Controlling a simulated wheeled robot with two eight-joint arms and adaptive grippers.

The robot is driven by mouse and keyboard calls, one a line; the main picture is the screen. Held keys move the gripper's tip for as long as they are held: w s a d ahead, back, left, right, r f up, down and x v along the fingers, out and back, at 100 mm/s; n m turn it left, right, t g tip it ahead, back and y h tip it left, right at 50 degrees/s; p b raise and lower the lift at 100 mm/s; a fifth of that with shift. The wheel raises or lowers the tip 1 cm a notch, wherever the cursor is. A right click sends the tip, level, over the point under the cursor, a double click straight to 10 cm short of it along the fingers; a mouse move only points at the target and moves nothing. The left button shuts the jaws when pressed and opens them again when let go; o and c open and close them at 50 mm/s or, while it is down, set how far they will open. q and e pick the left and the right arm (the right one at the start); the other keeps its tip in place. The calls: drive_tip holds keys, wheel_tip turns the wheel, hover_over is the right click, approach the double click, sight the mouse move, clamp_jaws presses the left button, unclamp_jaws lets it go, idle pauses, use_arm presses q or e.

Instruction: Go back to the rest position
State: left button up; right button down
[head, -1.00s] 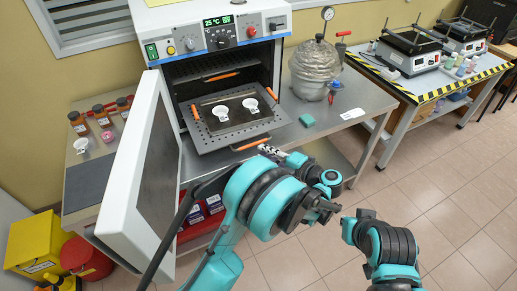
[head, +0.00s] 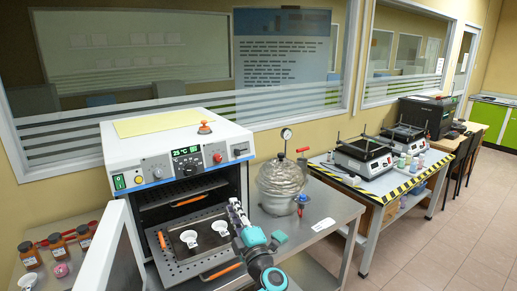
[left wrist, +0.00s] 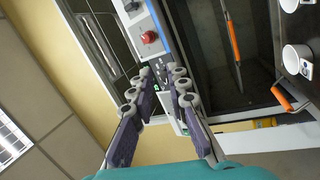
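My left gripper (head: 238,212) is up in front of the right side of the oven in the head view, beside the pulled-out tray. In the left wrist view its two fingers (left wrist: 162,80) stand apart with nothing between them, so it is open and empty. My teal left arm comes up from the bottom of the head view. Two small white dishes (head: 189,239) (head: 220,227) sit on the dark plate on the tray (head: 178,270). My right gripper is not in view.
The oven (head: 175,155) stands with its door (head: 103,252) open at left. A glass vessel with a gauge (head: 281,185) stands right of the oven. Brown bottles (head: 57,249) stand at far left. A table with hotplates (head: 363,155) is at right; the floor there is clear.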

use_arm(q)
wheel_tip(320, 180, up, 6)
drive_tip(key=s+d+m+t+h, duration=0.2)
drive_tip(key=m+h, duration=0.5)
drive_tip(key=m, duration=0.1)
drive_tip(key=s+f+m+g+h, duration=0.2)
drive_tip(key=s+m+g+h, duration=0.1)
drive_tip(key=s+m+h, duration=0.3)
drive_tip(key=s+a+f+m+g+y, duration=0.2)
drive_tip(key=s+a+f+g, duration=0.3)
drive_tip(key=s+f, duration=0.6)
drive_tip(key=s+a+f+m+g+y, duration=0.2)
drive_tip(key=s+a+f+m+g, duration=0.2)
drive_tip(key=s+a+f, duration=0.3)
drive_tip(key=s+f+g, duration=0.1)
drive_tip(key=s+f, duration=0.3)
drive_tip(key=s, duration=0.1)
drive_tip(key=shift+a+g, duration=0.25)
drive_tip(key=shift+g, duration=0.15)
